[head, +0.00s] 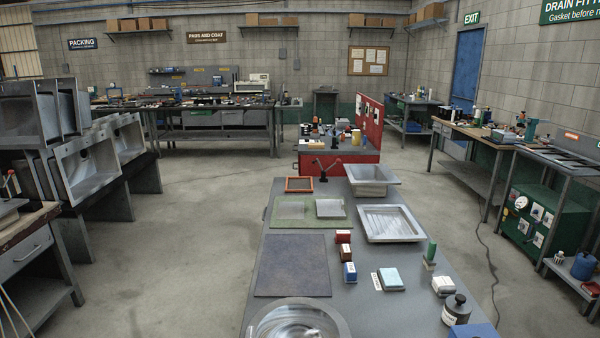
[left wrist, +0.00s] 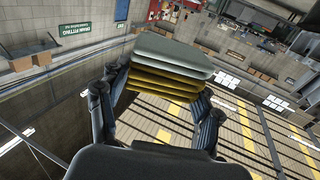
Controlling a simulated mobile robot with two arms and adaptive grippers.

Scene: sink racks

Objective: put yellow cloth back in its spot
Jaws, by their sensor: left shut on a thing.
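My left gripper (left wrist: 165,90) shows only in the left wrist view. Its two dark fingers are on either side of a folded, layered yellow cloth (left wrist: 164,84) and are shut on it. The cloth's edges are yellow, and its uppermost face looks pale grey. It is held up in the air, clear of any surface I can see. In the head view neither gripper nor the yellow cloth shows. I cannot tell which place is the cloth's own spot. My right gripper is not in view.
A long grey table (head: 348,315) runs ahead. It bears a dark blue mat (head: 293,266), a green mat (head: 285,240), a pale blue folded stack (head: 390,279), small boxes, a dark bottle (head: 456,309) and a metal sink (head: 391,223). Sinks on racks (head: 88,170) stand left. Open floor lies between.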

